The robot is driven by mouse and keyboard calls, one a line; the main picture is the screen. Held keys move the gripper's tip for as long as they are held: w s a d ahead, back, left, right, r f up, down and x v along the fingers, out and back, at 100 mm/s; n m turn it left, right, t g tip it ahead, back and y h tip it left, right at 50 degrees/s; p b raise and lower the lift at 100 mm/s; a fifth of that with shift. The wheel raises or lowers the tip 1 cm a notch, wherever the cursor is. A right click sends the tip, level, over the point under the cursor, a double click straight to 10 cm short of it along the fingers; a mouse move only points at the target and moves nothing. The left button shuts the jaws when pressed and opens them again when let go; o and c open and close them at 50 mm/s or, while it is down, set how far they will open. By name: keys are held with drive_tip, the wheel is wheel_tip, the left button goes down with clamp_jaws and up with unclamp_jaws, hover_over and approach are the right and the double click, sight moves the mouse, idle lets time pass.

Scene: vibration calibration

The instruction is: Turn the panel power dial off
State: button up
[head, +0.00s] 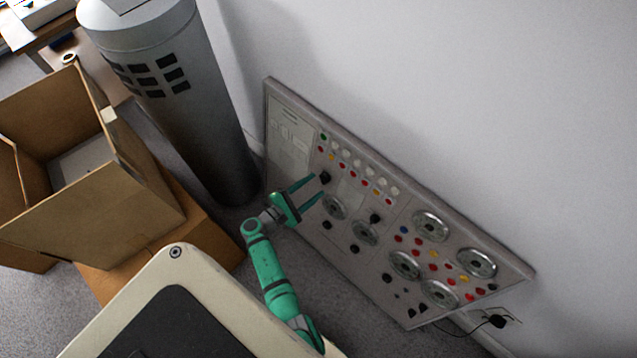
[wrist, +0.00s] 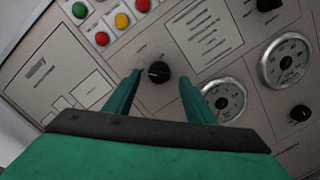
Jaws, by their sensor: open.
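The control panel (head: 345,240) leans against the wall, grey with dials, buttons and gauges. A black dial (head: 325,178) sits in its upper left part, below a row of coloured buttons. In the wrist view this black dial (wrist: 158,72) lies ahead of and between my fingers, with a small pale mark on its left side. My gripper (head: 308,188) is open and empty, its green fingers pointing at the dial; it also shows in the wrist view (wrist: 163,95). Whether the fingertips touch the panel cannot be told. I cannot read the label above the dial.
A round gauge (wrist: 224,98) is close to my right finger in the wrist view. Other black knobs (head: 376,218) are spread over the panel. A grey cylinder (head: 185,100) and an open cardboard box (head: 100,200) stand to the left. A plug (head: 497,321) is at the lower right.

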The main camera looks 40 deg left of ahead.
drive_tip(key=s+a, duration=0.1)
drive_tip(key=s, duration=0.6)
drive_tip(key=shift+r, duration=0.4)
drive_tip(key=shift+s, duration=0.1)
drive_tip(key=s+d+f+m+g+y, duration=0.3)
drive_tip(key=s+d+f+m+g, duration=0.6)
drive_tip(key=s+d, duration=0.55)
drive_tip(key=s+d+r+m+t, duration=0.1)
drive_tip(key=d+r+m, duration=0.4)
drive_tip(key=r, duration=0.6)
drive_tip(key=s+d+r+m+t, duration=0.1)
drive_tip(key=d+r+m+t, duration=0.3)
drive_tip(key=r, duration=0.8)
drive_tip(key=s+d+r+m+t, duration=0.1)
drive_tip(key=d+r+m+t, duration=0.2)
drive_tip(key=d+r+m, duration=0.4)
drive_tip(key=d+r, duration=0.3)
drive_tip(key=r, duration=0.1)
drive_tip(key=shift+s+r+m, duration=0.2)
drive_tip(key=shift+s+m, duration=0.05)
drive_tip(key=shift+m, duration=0.05)
